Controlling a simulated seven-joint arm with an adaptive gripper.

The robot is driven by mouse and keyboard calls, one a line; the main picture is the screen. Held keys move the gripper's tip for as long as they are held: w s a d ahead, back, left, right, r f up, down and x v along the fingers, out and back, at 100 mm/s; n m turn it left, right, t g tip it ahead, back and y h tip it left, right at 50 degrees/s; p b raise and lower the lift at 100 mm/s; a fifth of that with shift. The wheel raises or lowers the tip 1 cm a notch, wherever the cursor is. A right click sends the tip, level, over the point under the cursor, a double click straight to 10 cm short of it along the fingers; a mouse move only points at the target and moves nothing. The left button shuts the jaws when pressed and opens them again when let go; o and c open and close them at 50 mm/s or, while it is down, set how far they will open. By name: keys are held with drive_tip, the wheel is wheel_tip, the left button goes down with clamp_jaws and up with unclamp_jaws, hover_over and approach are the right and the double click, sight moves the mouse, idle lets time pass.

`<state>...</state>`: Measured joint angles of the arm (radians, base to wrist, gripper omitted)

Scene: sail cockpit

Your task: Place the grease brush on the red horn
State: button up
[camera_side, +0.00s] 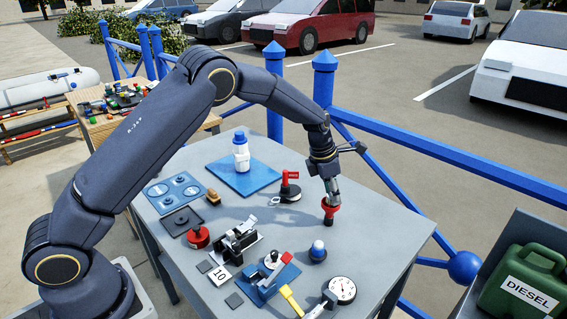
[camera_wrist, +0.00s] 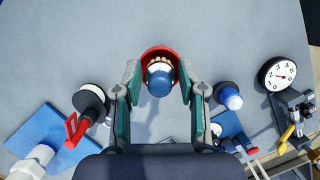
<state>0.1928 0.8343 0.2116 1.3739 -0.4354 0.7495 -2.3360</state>
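The red horn (camera_side: 330,209) stands on the grey table below my gripper (camera_side: 332,196). In the wrist view the horn's red rim (camera_wrist: 158,50) lies between my two fingertips (camera_wrist: 159,75). A dark blue, round-ended piece with a pale band and tan tips, which looks like the grease brush (camera_wrist: 158,80), stands upright over the horn's mouth, between the fingers. A gap shows on each side of it, so my fingers look open around it. Its lower end is hidden, and I cannot tell whether it rests on the horn.
A blue-topped white cylinder (camera_side: 318,250) and a dial gauge (camera_side: 342,290) stand nearer the front. A red-handled dark round piece (camera_side: 289,190) is left of the horn. A blue-and-white bottle (camera_side: 241,152) stands on a blue mat. Bare table lies right of the horn.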

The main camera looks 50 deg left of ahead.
drive_tip(key=shift+o, duration=1)
drive_tip(key=v, duration=1.2)
drive_tip(key=s+a+r+m+t, duration=0.1)
drive_tip(key=s+a+r+m, duration=0.1)
drive_tip(key=s+r+m, duration=1)
drive_tip(key=s+a+f+m+t+y, duration=0.1)
drive_tip(key=s+m, duration=0.7)
drive_tip(key=s, duration=0.2)
drive_tip(key=s+a+f+m+t, duration=0.1)
drive_tip(key=s+f+m, duration=0.1)
drive_tip(key=s+m, duration=0.7)
drive_tip(key=shift+s+a+f+y, duration=0.3)
drive_tip(key=shift+s+y, duration=0.1)
drive_tip(key=shift+s, duration=0.75)
